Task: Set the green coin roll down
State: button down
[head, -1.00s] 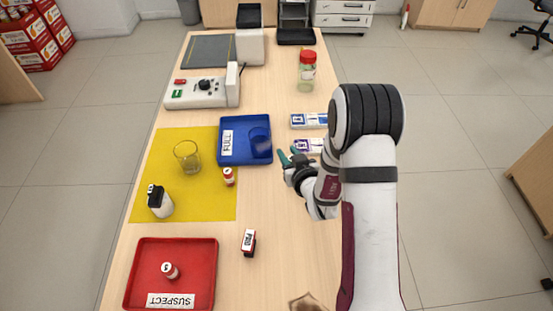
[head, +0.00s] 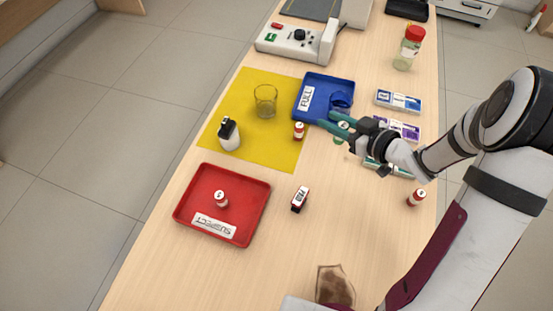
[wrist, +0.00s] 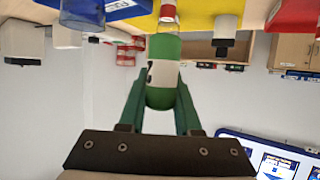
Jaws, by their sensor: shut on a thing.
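The green coin roll (wrist: 163,95), with a pale band around its middle, is between the two green fingers of my gripper (wrist: 160,105) in the wrist view. In the head view my gripper (head: 340,128) is at the near right corner of the blue FULL tray (head: 311,115), right of a small red-and-white coin roll (head: 298,131). Only a little of the green roll (head: 342,126) shows there between the fingers. I cannot tell how high it is above the counter.
A yellow mat (head: 268,150) holds a glass (head: 265,101) and a white bottle (head: 229,134). A red SUSPECT tray (head: 240,190) holds a red-and-white roll (head: 221,198). A stamp (head: 300,199) stands right of it. Bare counter lies in front of my gripper.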

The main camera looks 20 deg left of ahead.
jog(key=s+a+f+n+g, duration=0.1)
jog(key=a+f, duration=0.1)
jog(key=a, duration=0.3)
jog(key=s+a+f+n+g+y, duration=0.1)
jog(key=s+a+f, duration=0.1)
jog(key=a, duration=0.3)
jog(key=s+a+f+n+g, duration=0.1)
jog(key=a+f, duration=0.2)
jog(key=a, duration=0.2)
jog(key=shift+s+f+g+y, duration=0.3)
jog(key=shift+s+f+g, duration=0.05)
jog(key=shift+g, duration=0.05)
jog(key=f, duration=0.4)
jog(key=shift+a+f, duration=0.1)
jog(key=shift+a, duration=0.1)
jog(key=shift+f, duration=0.1)
jog(key=c, duration=0.6)
grip_release()
